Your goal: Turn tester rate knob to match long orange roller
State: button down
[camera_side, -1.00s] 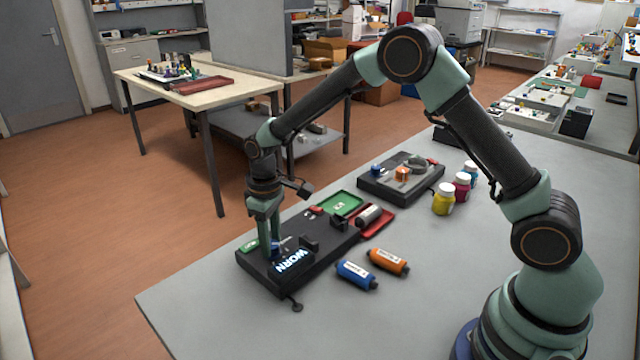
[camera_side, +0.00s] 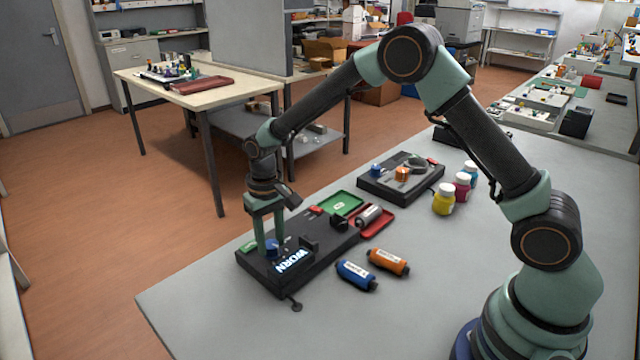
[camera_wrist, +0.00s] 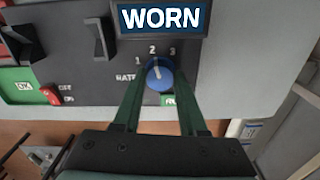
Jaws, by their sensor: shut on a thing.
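The black tester (camera_side: 325,243) lies near the table's front left edge, its lit display (camera_wrist: 161,18) reading WORN. Its blue rate knob (camera_wrist: 159,78) sits below the marks 1, 2 and 3. The white pointer line is nearly upright, leaning slightly left, towards the 2. My gripper (camera_side: 268,250) reaches down from above and is shut on the knob, one finger on each side, as the wrist view also shows (camera_wrist: 160,88). An orange cartridge (camera_side: 388,262) lies on the table right of the tester, beside a blue cartridge (camera_side: 356,274).
A grey-white roller (camera_side: 368,215) lies by a red tray (camera_side: 380,226) at the tester's far end, next to a green OK tray (camera_side: 341,204). A second black device (camera_side: 385,192) and several colour bottles (camera_side: 444,200) stand behind. The table's front is clear.

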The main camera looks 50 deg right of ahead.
aim_at(271, 244)
jog(key=shift+r, duration=0.1)
jog(key=shift+c, duration=2.2)
grip_release()
notch_tip(271, 244, up, 12)
